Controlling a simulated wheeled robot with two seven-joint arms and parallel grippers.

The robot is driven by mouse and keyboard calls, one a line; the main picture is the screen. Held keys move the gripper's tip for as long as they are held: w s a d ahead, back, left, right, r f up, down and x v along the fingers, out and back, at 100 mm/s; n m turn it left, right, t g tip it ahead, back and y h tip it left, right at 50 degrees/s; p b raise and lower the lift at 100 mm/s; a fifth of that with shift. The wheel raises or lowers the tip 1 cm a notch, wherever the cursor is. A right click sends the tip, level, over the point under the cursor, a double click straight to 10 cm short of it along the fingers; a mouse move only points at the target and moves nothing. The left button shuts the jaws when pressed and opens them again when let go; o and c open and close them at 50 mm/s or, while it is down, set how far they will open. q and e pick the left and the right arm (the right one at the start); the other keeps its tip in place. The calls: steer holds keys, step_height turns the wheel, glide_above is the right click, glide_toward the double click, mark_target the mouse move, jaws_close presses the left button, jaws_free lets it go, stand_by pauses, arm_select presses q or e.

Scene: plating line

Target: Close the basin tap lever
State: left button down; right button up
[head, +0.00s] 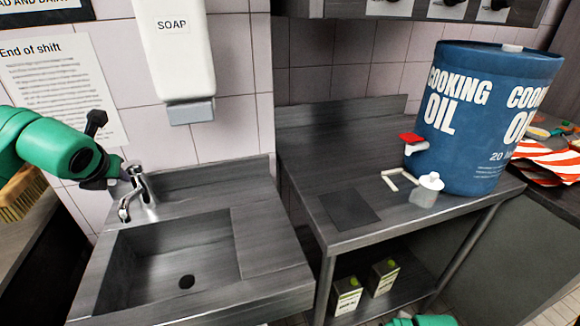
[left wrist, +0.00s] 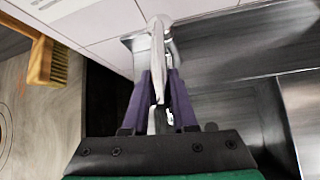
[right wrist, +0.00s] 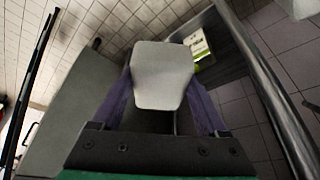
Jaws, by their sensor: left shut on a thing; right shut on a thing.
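The chrome basin tap (head: 139,194) stands at the back left of the steel sink (head: 247,245). My left gripper (head: 122,177) comes in from the left at the top of the tap. In the left wrist view my left gripper (left wrist: 162,88) has its purple fingers on both sides of the pale tap lever (left wrist: 158,48), shut on it. The fingers hide part of the lever. My right gripper (right wrist: 160,98) is shut on a pale, rounded block-like thing (right wrist: 162,75); I cannot tell what it is. In the head view only a bit of my right arm shows at the bottom edge.
A soap dispenser (head: 176,50) hangs above the sink. A blue cooking oil drum (head: 470,115) with a red tap stands on the steel table (head: 300,150) at right, with a small white-capped bottle (head: 425,192) before it. A brush (left wrist: 50,62) hangs left. Boxes (head: 347,296) sit below.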

arm_select(q)
steer(key=shift+f, duration=0.2)
steer(key=c, duration=0.7)
jaws_free()
steer(key=b+v, duration=0.1)
steer(key=v, duration=1.1)
steer(key=shift+s+f, duration=0.1)
steer(key=shift+f, duration=0.05)
